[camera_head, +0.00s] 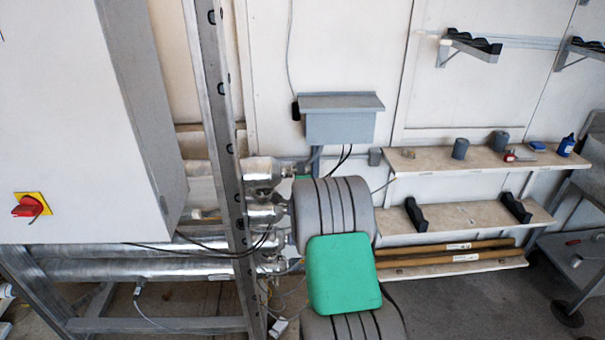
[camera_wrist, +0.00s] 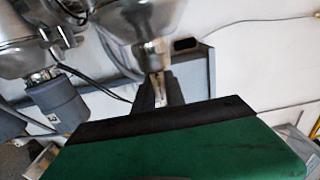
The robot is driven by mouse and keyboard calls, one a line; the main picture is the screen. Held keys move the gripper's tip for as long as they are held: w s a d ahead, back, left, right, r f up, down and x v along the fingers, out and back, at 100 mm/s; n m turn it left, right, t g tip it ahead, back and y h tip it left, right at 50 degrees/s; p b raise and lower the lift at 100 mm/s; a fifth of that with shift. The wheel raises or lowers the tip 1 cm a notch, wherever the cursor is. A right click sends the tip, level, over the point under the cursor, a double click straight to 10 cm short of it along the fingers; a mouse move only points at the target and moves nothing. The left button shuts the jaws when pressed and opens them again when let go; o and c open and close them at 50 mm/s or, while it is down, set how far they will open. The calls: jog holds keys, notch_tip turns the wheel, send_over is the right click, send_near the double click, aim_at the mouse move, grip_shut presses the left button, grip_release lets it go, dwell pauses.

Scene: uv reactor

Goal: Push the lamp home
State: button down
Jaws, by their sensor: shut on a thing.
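The reactor's silver tubes lie to the left in the head view, with the upper tube's metal end (camera_head: 262,172) left of my arm. In the wrist view that kind of metal end (camera_wrist: 150,18) is at the top centre. A pale narrow piece, seemingly the lamp's end (camera_wrist: 152,56), sticks out of it. My gripper (camera_wrist: 157,84) is shut on this piece, just outside the metal end. How far the lamp sits inside is hidden. In the head view my arm hides the gripper's fingertips.
A second tube end with a grey cap (camera_wrist: 58,100) and black cables is close on the left in the wrist view. A grey wall box (camera_head: 340,120) is above my arm. Shelves (camera_head: 470,160) hold small items at right. A cabinet (camera_head: 75,120) stands left of the metal upright (camera_head: 222,150).

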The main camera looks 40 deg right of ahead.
jog(key=shift+w+a, duration=0.2)
jog(key=shift+a, duration=0.1)
jog(key=c, duration=1.3)
grip_release()
jog(key=shift+s, duration=0.1)
